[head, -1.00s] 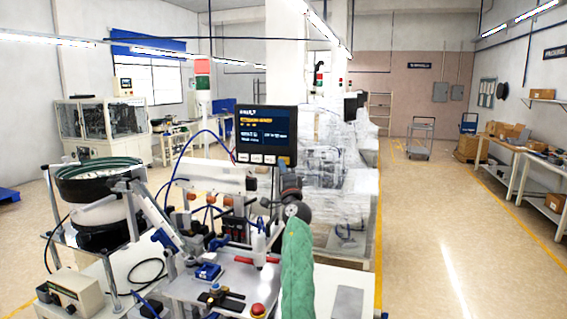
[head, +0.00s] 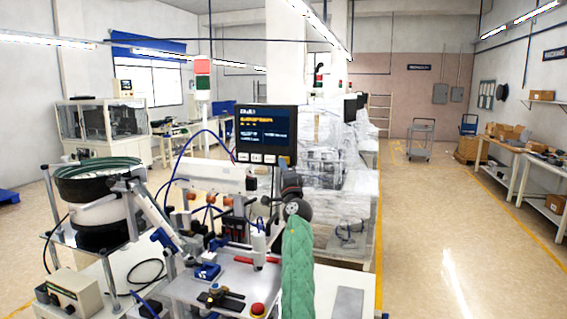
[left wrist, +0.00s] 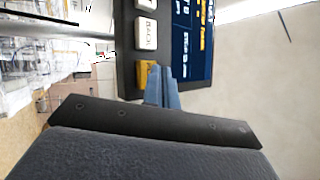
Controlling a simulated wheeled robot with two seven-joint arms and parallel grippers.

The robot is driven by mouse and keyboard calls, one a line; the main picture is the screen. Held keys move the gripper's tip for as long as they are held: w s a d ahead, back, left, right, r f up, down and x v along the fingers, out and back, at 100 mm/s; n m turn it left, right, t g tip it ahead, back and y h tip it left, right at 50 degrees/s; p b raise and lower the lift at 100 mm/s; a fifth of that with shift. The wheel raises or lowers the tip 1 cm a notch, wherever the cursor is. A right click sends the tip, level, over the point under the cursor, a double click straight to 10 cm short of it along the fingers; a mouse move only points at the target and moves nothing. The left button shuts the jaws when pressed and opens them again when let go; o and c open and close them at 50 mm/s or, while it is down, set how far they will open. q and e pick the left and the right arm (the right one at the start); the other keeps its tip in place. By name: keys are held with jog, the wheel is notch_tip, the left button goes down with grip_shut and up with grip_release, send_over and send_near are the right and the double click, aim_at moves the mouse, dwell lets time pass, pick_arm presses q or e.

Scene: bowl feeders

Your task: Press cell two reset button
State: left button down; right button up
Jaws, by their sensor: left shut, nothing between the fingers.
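The cell's control panel (head: 265,132) is a dark box with a lit screen and a row of buttons along its bottom edge. Several buttons are white, and the one at the right end is yellow (head: 284,161). The yellow button (left wrist: 147,74) also shows in the left wrist view, partly covered by my fingertips. My left gripper (head: 286,170) is shut and empty, with its fingertips just at the yellow button. In the left wrist view the shut blue-grey fingers (left wrist: 161,72) overlap the button's edge; I cannot tell whether they touch it. My right gripper is not in view.
Below the panel is a bench with a white fixture, red-handled clamp (head: 257,261) and a red push button (head: 258,310). A bowl feeder (head: 95,185) stands at the left. Wrapped machines (head: 335,160) stand behind my arm.

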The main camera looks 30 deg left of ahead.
pick_arm(q)
jog(key=shift+w+a+b, duration=0.1)
jog(key=shift+w+b, duration=0.4)
jog(key=shift+b, duration=0.1)
dwell(0.7)
jog(key=shift+s, duration=0.1)
dwell(0.4)
jog(key=shift+s+d+p, duration=0.2)
jog(key=shift+s+p, duration=0.4)
jog(key=shift+s, duration=0.25)
jog(key=s+p, duration=0.1)
jog(key=s, duration=0.1)
jog(key=s+d+p, duration=0.1)
jog(key=s, duration=0.1)
jog(key=shift+s+d+p, duration=0.1)
jog(key=shift+s+p, duration=0.25)
jog(key=shift+s, duration=0.05)
